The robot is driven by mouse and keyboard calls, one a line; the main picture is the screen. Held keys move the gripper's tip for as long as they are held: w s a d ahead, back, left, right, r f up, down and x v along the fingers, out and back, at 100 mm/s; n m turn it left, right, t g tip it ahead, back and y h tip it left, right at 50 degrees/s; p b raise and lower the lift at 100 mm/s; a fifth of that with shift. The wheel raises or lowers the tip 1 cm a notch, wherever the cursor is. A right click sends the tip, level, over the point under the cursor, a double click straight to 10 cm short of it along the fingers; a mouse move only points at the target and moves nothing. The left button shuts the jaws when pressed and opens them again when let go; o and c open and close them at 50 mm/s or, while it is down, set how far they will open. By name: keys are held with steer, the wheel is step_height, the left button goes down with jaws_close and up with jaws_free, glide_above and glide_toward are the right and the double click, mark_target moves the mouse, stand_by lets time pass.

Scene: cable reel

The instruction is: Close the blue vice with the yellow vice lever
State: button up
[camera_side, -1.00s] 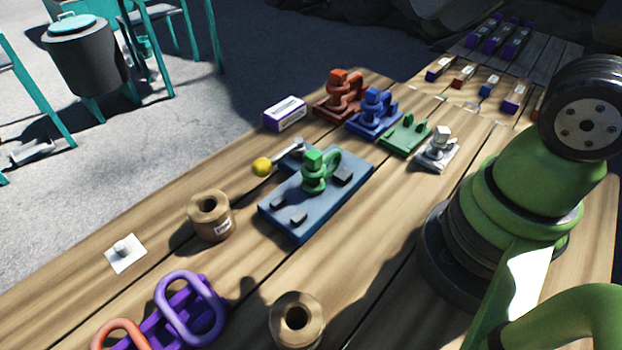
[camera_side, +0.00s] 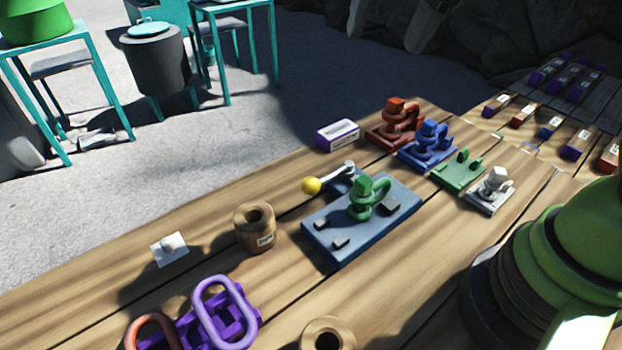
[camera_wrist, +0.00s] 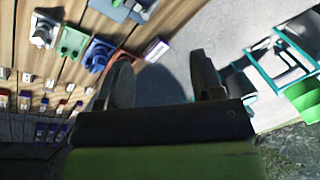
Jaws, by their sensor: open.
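The blue vice (camera_side: 320,238) lies on the wooden table in the middle of the side view, with a green looped part (camera_side: 369,197) on it. Its lever ends in a yellow ball (camera_side: 311,186), which sticks out to the left from a grey pivot at the vice's far end. In the wrist view, my gripper (camera_wrist: 163,76) shows two dark fingers spread apart with nothing between them. A blue piece, probably part of the vice, is cut off at the top of that view. My gripper is outside the side view.
Red (camera_side: 395,125), blue (camera_side: 428,146), green (camera_side: 459,172) and white (camera_side: 490,190) fixtures stand behind and right of the vice. A purple-white box (camera_side: 338,134) is near the far edge. A brown spool (camera_side: 255,229) and purple rack (camera_side: 227,312) stand nearer. Bare table lies between.

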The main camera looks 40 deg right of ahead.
steer(key=w+a+f+m+g+h, duration=0.1)
steer(key=w+a+f+m+g, duration=0.2)
steer(key=w+f, duration=0.4)
steer(key=g+h, duration=0.1)
steer(key=h, duration=0.1)
glide_above(309, 180)
steer(key=w, duration=0.1)
step_height(309, 180, down, 10)
steer(key=shift+m, duration=0.4)
steer(key=f, duration=0.5)
steer(key=s+f, duration=0.1)
steer(key=f, duration=0.2)
steer(key=shift+f, duration=0.25)
